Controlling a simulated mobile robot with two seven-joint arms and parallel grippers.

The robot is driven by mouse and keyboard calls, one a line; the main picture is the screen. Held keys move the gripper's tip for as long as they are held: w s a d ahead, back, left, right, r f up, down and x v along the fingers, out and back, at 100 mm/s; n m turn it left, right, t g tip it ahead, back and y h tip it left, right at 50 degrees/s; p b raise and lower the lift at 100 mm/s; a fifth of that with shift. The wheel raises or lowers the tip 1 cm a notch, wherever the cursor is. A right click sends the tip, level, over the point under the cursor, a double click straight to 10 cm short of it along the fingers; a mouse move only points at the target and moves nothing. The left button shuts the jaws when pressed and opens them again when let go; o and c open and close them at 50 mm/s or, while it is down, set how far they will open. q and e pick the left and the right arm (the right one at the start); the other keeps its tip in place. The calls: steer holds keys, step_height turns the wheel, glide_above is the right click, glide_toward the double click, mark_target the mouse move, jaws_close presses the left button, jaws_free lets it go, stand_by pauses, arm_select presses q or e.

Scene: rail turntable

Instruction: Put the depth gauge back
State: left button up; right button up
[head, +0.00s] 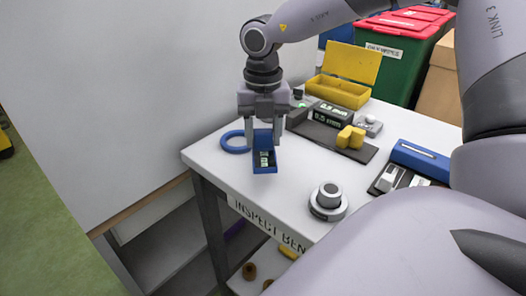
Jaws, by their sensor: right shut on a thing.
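My right gripper (264,133) points down over the left part of the bench, its fingers shut on a blue, block-shaped gauge. This blue gauge (264,165) has a dark face with a small lit display and looks like the depth gauge. Its lower end hangs toward the bench's front edge; I cannot tell whether it touches the bench top. A blue ring (232,142) lies on the bench just left of the gauge, partly behind it. My left gripper is not in view.
The white bench (300,170) also bears a dark mat (325,137) with marked blocks and a yellow piece (350,137), a round grey knob (328,201), a blue case (420,160) and an open yellow box (340,91). A wall stands left; a green bin (400,50) stands behind.

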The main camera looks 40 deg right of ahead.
mark_target(263, 151)
steer(key=shift+f, duration=2.4)
steer(key=shift+f, duration=0.15)
steer(key=o, duration=0.9)
steer(key=shift+o, duration=0.2)
steer(key=shift+r, duration=0.3)
step_height(263, 151, up, 12)
steer(key=shift+f, duration=0.1)
